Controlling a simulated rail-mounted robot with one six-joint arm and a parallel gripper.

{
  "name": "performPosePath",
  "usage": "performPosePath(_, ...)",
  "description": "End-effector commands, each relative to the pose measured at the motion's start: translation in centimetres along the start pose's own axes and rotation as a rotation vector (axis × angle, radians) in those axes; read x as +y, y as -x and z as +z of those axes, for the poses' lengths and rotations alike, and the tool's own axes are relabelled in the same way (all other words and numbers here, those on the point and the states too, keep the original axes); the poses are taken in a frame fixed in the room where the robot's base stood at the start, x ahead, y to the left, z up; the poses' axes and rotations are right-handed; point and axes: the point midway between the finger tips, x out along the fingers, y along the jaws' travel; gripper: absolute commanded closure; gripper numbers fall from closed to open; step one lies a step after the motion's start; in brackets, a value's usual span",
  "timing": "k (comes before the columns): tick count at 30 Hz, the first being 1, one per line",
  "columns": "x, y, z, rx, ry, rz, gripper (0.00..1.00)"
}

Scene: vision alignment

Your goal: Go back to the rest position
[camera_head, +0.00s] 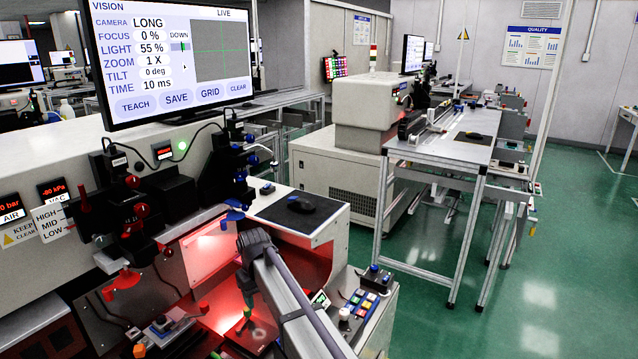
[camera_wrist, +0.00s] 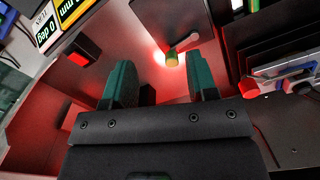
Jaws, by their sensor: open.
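My gripper (camera_wrist: 160,78) shows in the wrist view with its two teal fingers apart and nothing between them. In the head view, my arm reaches from the bottom edge into the red-lit bay (camera_head: 205,250). The gripper there is small and partly hidden by the arm, with a teal part (camera_head: 246,288) pointing down over the bay floor. Beyond the fingers in the wrist view, a small yellow-green cylinder (camera_wrist: 172,59) stands out beside a bright glow, apart from the fingers.
The vision monitor (camera_head: 170,55) reads LONG, focus 0 %, light 55 %, zoom 1 X, with a green cross. A camera stand with blue knobs (camera_head: 240,176) rises beside the bay. A black mouse (camera_head: 301,205) lies right. A button panel (camera_head: 360,300) stands close to my arm.

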Motion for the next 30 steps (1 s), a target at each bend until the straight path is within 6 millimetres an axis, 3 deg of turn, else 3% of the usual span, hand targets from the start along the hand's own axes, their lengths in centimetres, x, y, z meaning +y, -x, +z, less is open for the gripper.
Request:
performPosePath(1, 1.7, 0.7, 5.8, 0.000, -0.072, 0.001, 0.47)
performPosePath(6, 7.4, 2.2, 21.8, -0.001, -0.353, 0.001, 0.47)
performPosePath(9, 9.6, 3.1, 30.8, -0.001, -0.506, 0.001, 0.47)
performPosePath(12, 10.9, 3.9, 37.5, -0.001, -0.621, 0.001, 0.47)
performPosePath(13, 11.3, 4.1, 38.9, -0.001, -0.648, 0.001, 0.47)
performPosePath(16, 13.1, 4.4, 41.1, 0.000, -0.717, 0.000, 0.47)
performPosePath(19, 13.9, 4.4, 41.4, -0.001, -0.735, 0.000, 0.47)
performPosePath(30, 13.9, 4.3, 41.2, -0.001, -0.730, 0.001, 0.47)
